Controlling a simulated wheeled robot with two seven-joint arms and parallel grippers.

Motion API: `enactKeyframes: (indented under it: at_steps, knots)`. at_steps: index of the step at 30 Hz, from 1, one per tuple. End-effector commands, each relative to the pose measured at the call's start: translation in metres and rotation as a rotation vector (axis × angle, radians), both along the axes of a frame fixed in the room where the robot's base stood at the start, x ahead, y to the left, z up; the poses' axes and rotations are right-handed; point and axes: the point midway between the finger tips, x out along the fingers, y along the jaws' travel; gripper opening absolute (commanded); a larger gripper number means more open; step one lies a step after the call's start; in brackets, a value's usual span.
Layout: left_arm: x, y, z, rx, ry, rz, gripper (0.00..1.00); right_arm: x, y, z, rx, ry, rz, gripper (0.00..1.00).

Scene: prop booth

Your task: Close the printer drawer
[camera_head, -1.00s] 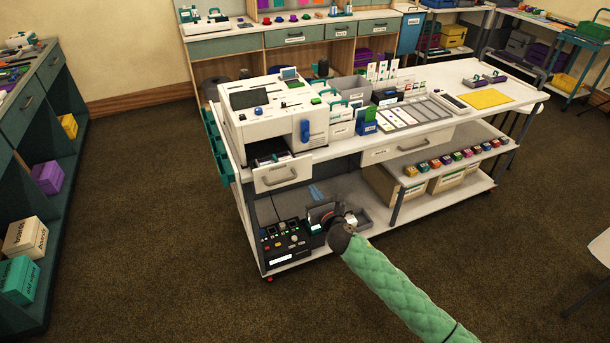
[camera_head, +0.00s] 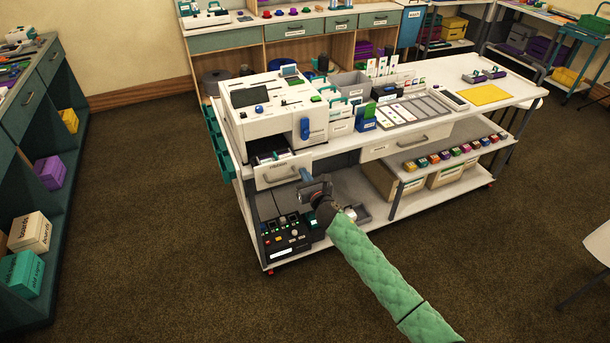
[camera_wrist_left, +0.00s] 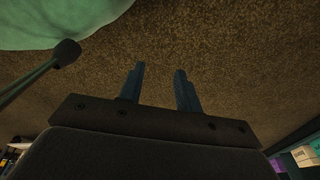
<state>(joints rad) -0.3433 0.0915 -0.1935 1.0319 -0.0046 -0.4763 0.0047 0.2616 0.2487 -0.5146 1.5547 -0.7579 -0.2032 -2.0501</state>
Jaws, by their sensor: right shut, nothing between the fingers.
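The white printer (camera_head: 272,112) stands on the left end of the white cart. Its drawer (camera_head: 275,175) is pulled out below it, with dark contents showing behind the white front and its grey handle. My right gripper (camera_head: 304,175) is shut and empty. Its blue fingertips are at the right part of the drawer front, by the handle; I cannot tell whether they touch it. My left gripper shows only in the left wrist view (camera_wrist_left: 160,88), its two blue fingers apart with nothing between them, over brown carpet.
A second white cart drawer (camera_head: 400,142) is to the right. A black control box (camera_head: 287,238) sits on the lower shelf below the printer drawer. The cart top holds card holders and a yellow mat (camera_head: 487,95). Open carpet lies in front of and left of the cart.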

Motion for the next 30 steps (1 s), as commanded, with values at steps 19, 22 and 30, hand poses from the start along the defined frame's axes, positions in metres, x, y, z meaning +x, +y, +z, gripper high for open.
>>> enactKeyframes:
  at_steps: [19,22,30]
  knots:
    - [0.030,-0.023,0.036,-0.016,0.025,0.013,0.34,0.073,0.023,-0.002,-0.001,-0.003,0.000,0.00]
    - [0.035,-0.029,0.050,-0.020,0.036,0.015,0.34,0.091,0.030,-0.003,-0.002,-0.003,0.000,0.00]
    - [0.047,-0.040,0.087,-0.032,0.058,0.023,0.34,0.128,0.041,-0.002,-0.001,-0.001,-0.001,0.00]
